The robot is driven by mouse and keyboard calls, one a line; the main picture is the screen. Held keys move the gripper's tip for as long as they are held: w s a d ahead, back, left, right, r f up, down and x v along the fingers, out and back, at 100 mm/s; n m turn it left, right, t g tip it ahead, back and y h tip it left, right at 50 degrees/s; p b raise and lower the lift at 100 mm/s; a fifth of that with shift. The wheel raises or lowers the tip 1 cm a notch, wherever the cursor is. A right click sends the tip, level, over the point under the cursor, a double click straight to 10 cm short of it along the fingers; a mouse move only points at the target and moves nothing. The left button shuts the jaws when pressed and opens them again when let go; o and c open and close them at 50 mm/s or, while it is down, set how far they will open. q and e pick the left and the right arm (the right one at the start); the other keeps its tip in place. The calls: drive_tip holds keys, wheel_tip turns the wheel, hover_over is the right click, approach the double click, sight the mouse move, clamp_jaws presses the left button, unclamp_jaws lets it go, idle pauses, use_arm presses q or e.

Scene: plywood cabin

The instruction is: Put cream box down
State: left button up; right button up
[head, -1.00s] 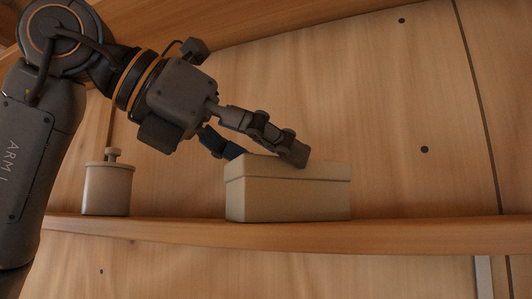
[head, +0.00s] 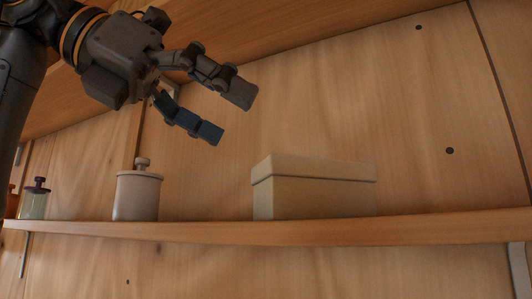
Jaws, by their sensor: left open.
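The cream box (head: 315,194), with its lid on, stands upright on the wooden shelf (head: 400,227). Nothing touches it from above. My left gripper (head: 230,115) is open and empty. It hangs in the air above and to the left of the box, apart from it, with its two dark fingers spread and pointing down to the right. My right gripper is out of view.
A cream lidded jar (head: 138,195) with a knob stands on the shelf left of the box. A glass jar with a dark lid (head: 34,200) stands further left. An upper wooden board (head: 270,28) runs above the arm. The shelf right of the box is clear.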

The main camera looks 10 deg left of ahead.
use_arm(q)
drive_tip(key=shift+v, duration=1.4)
